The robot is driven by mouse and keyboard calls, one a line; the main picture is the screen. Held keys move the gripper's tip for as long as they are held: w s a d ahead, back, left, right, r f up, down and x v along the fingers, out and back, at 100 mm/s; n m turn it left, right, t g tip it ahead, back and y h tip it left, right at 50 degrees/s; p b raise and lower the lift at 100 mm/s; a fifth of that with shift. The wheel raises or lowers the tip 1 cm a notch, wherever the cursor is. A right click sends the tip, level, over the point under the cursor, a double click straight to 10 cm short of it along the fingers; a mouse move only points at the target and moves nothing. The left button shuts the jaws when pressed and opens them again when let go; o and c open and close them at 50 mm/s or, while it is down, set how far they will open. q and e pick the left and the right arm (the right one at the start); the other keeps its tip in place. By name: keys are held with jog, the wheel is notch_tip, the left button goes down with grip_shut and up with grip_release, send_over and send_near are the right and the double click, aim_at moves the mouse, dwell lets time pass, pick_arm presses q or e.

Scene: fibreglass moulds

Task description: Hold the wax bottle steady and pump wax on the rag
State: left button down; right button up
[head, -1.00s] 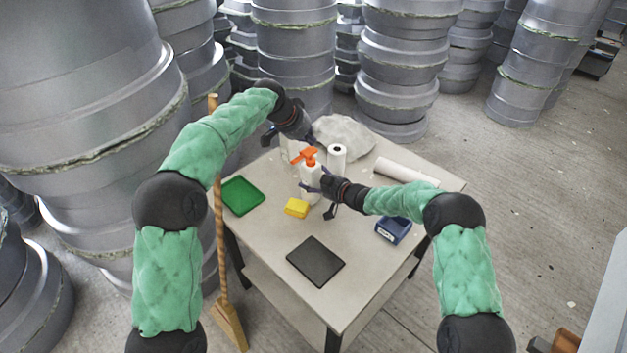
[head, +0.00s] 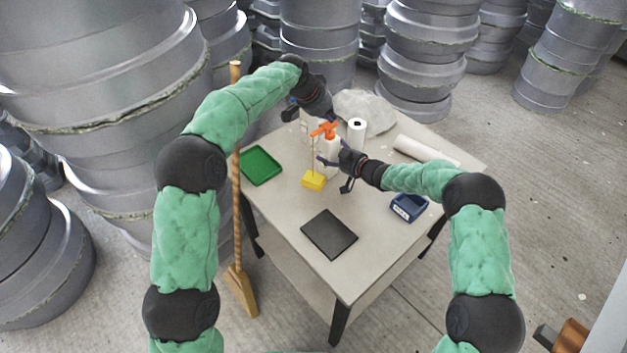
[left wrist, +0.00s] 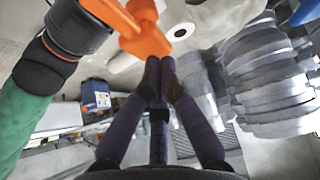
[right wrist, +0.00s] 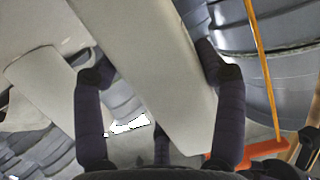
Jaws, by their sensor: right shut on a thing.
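The white wax bottle (head: 331,153) with its orange pump head (head: 325,130) stands upright on the table. My right gripper (head: 331,164) is shut around its body; the white bottle (right wrist: 150,70) fills the space between the fingers in the right wrist view. The yellow rag (head: 313,182) lies on the table in front of the bottle. A thin yellow-orange stream (head: 313,157) runs from the nozzle down to it. My left gripper is above the pump; in the left wrist view its fingers (left wrist: 160,80) are together, at the orange head (left wrist: 145,35). Contact is hard to tell.
On the table (head: 290,213) are a green tray (head: 260,166), a dark flat pad (head: 329,234), a blue box (head: 408,207), a white roll (head: 356,132), a lying roll (head: 425,151) and a crumpled grey cloth (head: 363,110). A broom (head: 237,200) leans at the left edge.

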pick_arm(q)
jog(key=shift+f, duration=1.1)
pick_arm(e)
jog(key=shift+f, duration=0.1)
pick_arm(q)
jog(key=shift+r, duration=1.85)
jog(key=shift+r, duration=0.15)
jog(key=shift+r, duration=2.9)
pick_arm(e)
jog(key=o, duration=1.4)
